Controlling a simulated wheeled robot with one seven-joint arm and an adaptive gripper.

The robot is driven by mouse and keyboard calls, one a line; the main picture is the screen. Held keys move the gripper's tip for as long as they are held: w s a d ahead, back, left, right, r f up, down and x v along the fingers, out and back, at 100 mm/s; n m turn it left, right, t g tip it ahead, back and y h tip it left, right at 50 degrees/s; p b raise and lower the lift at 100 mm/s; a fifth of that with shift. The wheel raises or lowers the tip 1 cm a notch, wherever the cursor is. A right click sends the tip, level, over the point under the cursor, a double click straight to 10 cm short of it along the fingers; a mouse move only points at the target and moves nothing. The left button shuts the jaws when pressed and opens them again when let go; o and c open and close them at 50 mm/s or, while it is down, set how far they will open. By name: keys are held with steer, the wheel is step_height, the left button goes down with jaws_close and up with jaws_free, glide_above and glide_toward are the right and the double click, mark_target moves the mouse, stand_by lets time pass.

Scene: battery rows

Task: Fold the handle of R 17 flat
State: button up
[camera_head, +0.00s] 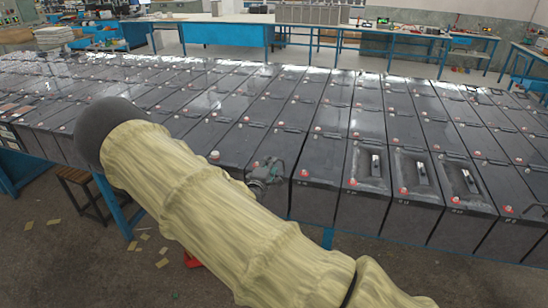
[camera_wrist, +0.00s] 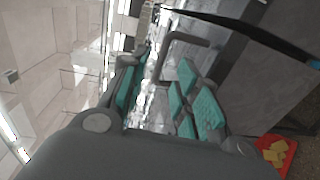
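My gripper (camera_head: 265,172) is at the front edge of the battery row, left of centre in the head view. In the wrist view, my gripper (camera_wrist: 165,92) has its teal-padded fingers apart, with a gap between them. A grey bent handle (camera_wrist: 183,42) stands up from a battery just past the fingertips; I see no clear contact. The battery (camera_head: 232,150) beside my gripper is partly hidden by my arm. Small labels on the front batteries are too small to read surely, so I cannot tell which is R 17.
Three front batteries to the right have recessed lids with small handles (camera_head: 376,166). Red terminal caps stand on many batteries. A red tray (camera_wrist: 276,154) with yellow pieces lies on the floor. A stool (camera_head: 85,190) stands at the left. Blue workbenches (camera_head: 225,35) line the back.

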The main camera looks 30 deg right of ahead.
steer(key=shift+p+x, duration=1.2)
steer(key=shift+x, duration=1.6)
jaws_close()
